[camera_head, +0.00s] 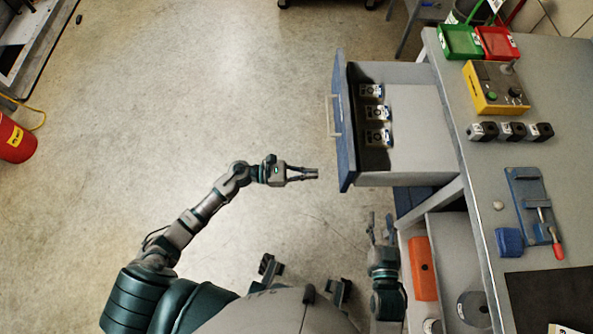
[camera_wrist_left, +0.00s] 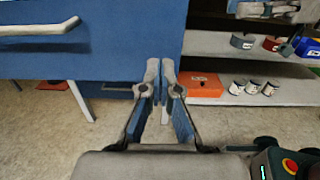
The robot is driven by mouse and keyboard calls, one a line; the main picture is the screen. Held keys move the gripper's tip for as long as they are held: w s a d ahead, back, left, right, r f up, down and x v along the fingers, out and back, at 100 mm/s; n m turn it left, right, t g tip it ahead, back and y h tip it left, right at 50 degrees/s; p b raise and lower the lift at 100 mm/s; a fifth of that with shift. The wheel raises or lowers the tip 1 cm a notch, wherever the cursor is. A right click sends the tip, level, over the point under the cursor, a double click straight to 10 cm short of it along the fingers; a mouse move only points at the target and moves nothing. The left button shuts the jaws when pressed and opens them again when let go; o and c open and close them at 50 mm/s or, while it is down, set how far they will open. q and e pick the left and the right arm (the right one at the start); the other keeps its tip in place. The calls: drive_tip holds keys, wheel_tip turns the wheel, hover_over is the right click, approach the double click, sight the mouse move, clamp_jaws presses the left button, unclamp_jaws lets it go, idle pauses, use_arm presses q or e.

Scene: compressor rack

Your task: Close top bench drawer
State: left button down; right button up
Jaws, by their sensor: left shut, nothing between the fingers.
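The top bench drawer (camera_head: 415,110) is pulled out from the bench towards the left in the head view. Its blue front (camera_head: 344,150) carries a pale handle (camera_head: 331,116). My right gripper (camera_head: 379,222) is open and empty, below the drawer's near side.
The bench top (camera_head: 470,160) holds green and red bins, a yellow control box (camera_head: 497,88), and a blue clamp (camera_head: 528,205). Below are shelves with an orange case (camera_head: 422,268). The floor left of the drawer is clear. A red bucket (camera_head: 15,140) stands far left.

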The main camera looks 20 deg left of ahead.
sight(342, 173)
use_arm(q)
drive_tip(key=x, duration=0.6)
drive_tip(key=shift+d, duration=0.4)
drive_tip(key=shift+w+d, duration=0.1)
drive_tip(key=shift+d, duration=0.05)
